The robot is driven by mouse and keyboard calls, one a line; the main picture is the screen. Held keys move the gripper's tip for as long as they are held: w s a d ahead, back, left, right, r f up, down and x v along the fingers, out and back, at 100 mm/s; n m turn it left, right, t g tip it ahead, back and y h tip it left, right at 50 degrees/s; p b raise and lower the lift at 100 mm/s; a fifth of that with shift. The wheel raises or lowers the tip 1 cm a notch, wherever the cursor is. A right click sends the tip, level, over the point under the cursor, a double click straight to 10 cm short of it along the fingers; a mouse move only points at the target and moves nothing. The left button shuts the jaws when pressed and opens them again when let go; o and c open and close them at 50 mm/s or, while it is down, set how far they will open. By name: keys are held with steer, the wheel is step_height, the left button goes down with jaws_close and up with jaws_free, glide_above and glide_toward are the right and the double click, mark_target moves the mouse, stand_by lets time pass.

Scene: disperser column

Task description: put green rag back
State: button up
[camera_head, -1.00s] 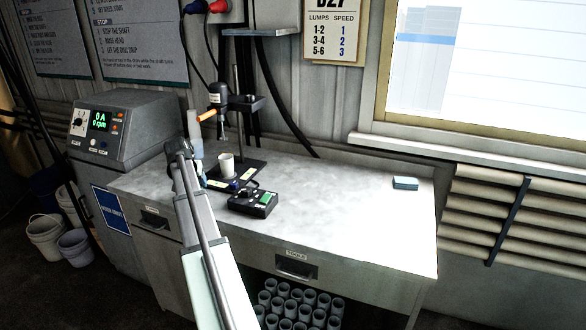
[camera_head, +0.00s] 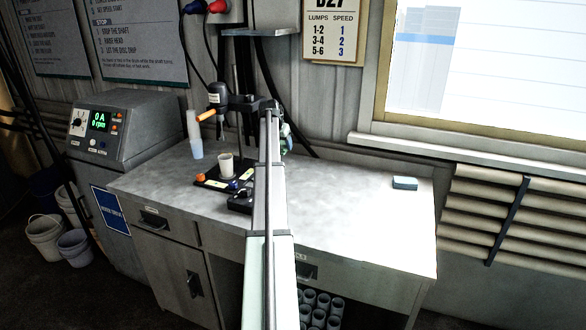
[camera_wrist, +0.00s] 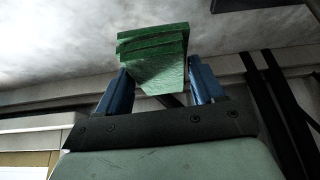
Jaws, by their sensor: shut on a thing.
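The green rag (camera_wrist: 158,55) is a folded, layered stack in the wrist view. My gripper (camera_wrist: 158,88) is shut on it, with one blue finger on each side. In the head view my arm reaches over the bench, and the gripper end (camera_head: 285,138) is largely hidden behind my own arm, near the back wall above the bench.
A mixer stand with a white cup (camera_head: 226,166) is left of my arm, with a control box (camera_head: 238,198) partly hidden. Stacked clear cups (camera_head: 194,138) stand behind. A blue-green pad (camera_head: 404,183) lies on the bench (camera_head: 350,215), whose right half is mostly clear.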

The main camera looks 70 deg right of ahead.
glide_above(294, 166)
steer(key=a, duration=0.2)
steer(key=shift+w+d+f, duration=0.1)
steer(key=shift+f, duration=2.4)
steer(key=shift+d+f, duration=0.1)
steer(key=shift+f, duration=2.35)
steer(key=shift+f, duration=0.1)
steer(key=o, duration=1)
steer(key=v, duration=1.2)
steer(key=shift+w, duration=0.1)
